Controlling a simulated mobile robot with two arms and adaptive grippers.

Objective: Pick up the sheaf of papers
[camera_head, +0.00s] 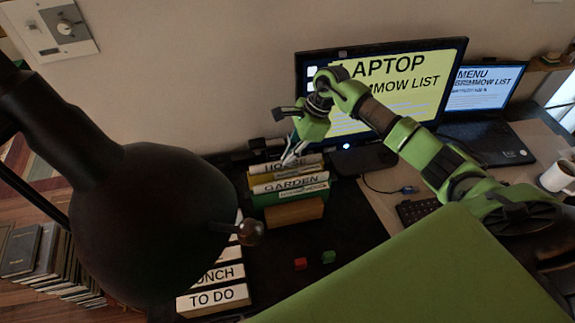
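My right gripper (287,148) reaches in from the right and points down over an upright row of labelled folders or papers (290,188) marked "HOUSE" and "GARDEN". Its fingertips are close to the back of this row. They are too small and overlapped to tell whether they touch it or hold anything. I cannot tell for certain which item is the sheaf of papers. A second labelled group (217,297), with "TO DO" at its front, is partly hidden at the lower left. My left gripper is not in view.
A large dark rounded object (150,220), perhaps a lamp, blocks the left. A monitor (425,85) and laptop (490,140) stand at the back right. A mug (556,178) is at the far right. Small red (300,263) and green (328,257) blocks lie on the dark desk.

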